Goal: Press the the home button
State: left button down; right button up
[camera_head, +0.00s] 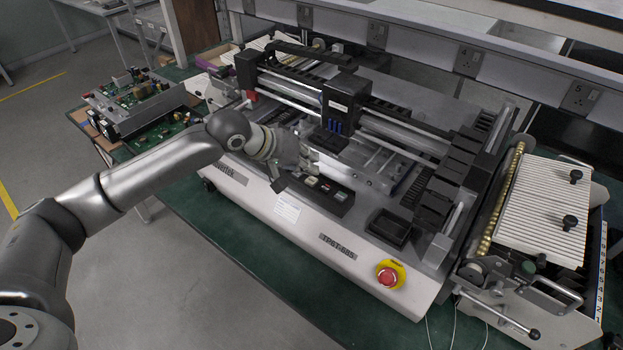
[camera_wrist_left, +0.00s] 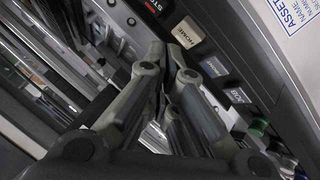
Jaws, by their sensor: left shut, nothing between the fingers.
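The home button (camera_wrist_left: 188,32) is a pale square key marked HOME on a dark control panel in the left wrist view. It appears to be the pale key (camera_head: 311,181) on the machine's front panel (camera_head: 345,207) in the head view. My left gripper (camera_head: 301,165) comes in from the left over the panel and hides its left end. In the left wrist view its fingers (camera_wrist_left: 167,48) are shut and empty, with their tips close beside the home button. I cannot tell whether they touch it. My right gripper is not in view.
A red STOP key (camera_wrist_left: 153,5) and other panel keys (camera_wrist_left: 214,67) flank the home button. The machine (camera_head: 300,215) has a gantry head (camera_head: 343,103) behind the panel. A red emergency stop (camera_head: 388,276) sits on its front right. Circuit boards (camera_head: 125,92) lie at left.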

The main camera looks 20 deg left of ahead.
pick_arm(q)
jog(key=shift+f, duration=0.15)
dwell(0.8)
jog(key=shift+f+p, duration=0.2)
jog(key=shift+p, duration=0.1)
jog(key=shift+f, duration=0.1)
